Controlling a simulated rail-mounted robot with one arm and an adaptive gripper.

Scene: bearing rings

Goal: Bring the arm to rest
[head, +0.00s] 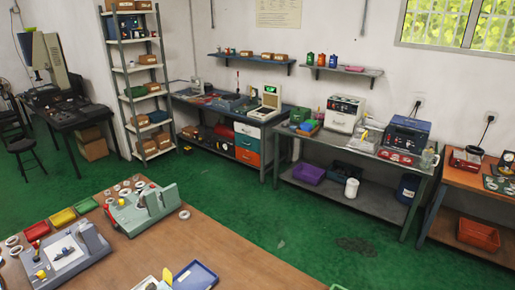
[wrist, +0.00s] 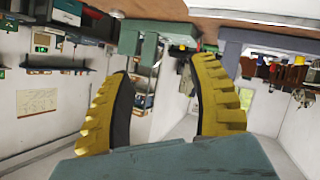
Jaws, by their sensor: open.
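My gripper (wrist: 158,72) shows in the wrist view with its two yellow ribbed fingers spread apart. Nothing sits between them. The wrist picture is upside down, with the brown table edge at the top. A green-grey fixture (wrist: 150,48) appears beyond the fingertips, apart from them as far as I can tell. In the head view I cannot make out my arm for certain. The table (head: 230,255) there carries a green-grey fixture (head: 128,214) and a grey fixture (head: 90,240).
Several metal rings lie around the fixtures. A red tray (head: 36,231), a yellow tray (head: 62,217), a green tray (head: 87,206) and a blue tray (head: 195,276) are on the table. Green floor (head: 330,240) separates it from workbenches along the wall.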

